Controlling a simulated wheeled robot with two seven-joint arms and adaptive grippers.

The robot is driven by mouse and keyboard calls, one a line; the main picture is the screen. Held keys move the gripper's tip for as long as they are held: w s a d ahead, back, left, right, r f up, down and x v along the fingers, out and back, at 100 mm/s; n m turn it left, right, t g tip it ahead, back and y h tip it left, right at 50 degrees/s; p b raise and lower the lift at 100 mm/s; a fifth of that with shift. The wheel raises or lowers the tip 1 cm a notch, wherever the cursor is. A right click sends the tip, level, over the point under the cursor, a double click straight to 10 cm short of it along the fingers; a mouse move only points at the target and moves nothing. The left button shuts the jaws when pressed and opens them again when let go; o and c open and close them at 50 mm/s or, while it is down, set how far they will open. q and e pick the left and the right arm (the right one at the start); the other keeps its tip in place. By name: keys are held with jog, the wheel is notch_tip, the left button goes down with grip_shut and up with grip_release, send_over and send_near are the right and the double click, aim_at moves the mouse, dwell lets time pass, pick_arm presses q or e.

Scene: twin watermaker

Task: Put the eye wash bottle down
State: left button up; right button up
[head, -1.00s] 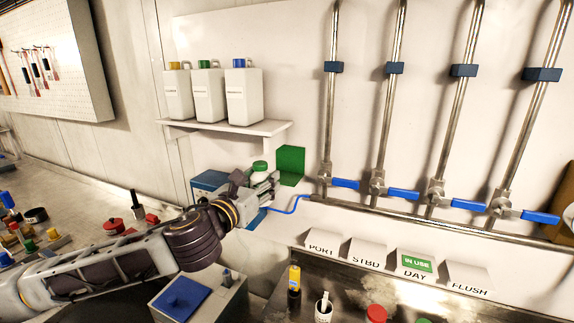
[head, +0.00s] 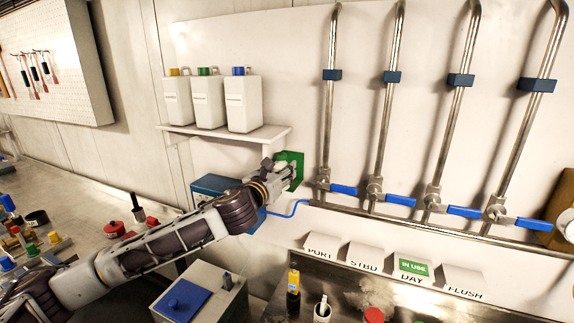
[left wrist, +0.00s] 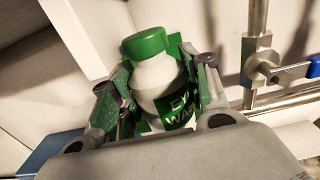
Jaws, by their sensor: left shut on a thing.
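The eye wash bottle (left wrist: 158,88) is white with a green cap and a green label, and shows in the left wrist view. My left gripper (left wrist: 160,95) is shut on it, with a finger on each side of its body. In the head view, my left gripper (head: 284,175) is in front of the green wall bracket (head: 292,160); the bottle is hidden there. Green also shows behind the bottle in the left wrist view. I cannot tell whether the bottle rests on the bracket. My right gripper is not in view.
A shelf (head: 230,134) with several white jugs is above the gripper. A blue box (head: 208,188) is left of it. Pipes with blue-handled valves (head: 343,189) are close on the right. A blue hose (head: 288,211) runs below. Labelled blocks (head: 322,247) stand lower right.

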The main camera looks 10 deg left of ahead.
aim_at(287, 163)
pick_arm(q)
jog(key=shift+w, duration=0.25)
jog(key=shift+w+d+p, duration=0.25)
jog(key=shift+w, duration=0.85)
jog(key=shift+w+d+p, duration=0.2)
jog(key=shift+w+p, duration=0.05)
jog(key=shift+w, duration=0.85)
jog(key=shift+s+f, duration=0.15)
jog(key=shift+f, duration=0.1)
jog(key=shift+f, duration=0.15)
jog(key=o, duration=1.1)
jog(key=shift+o, duration=0.2)
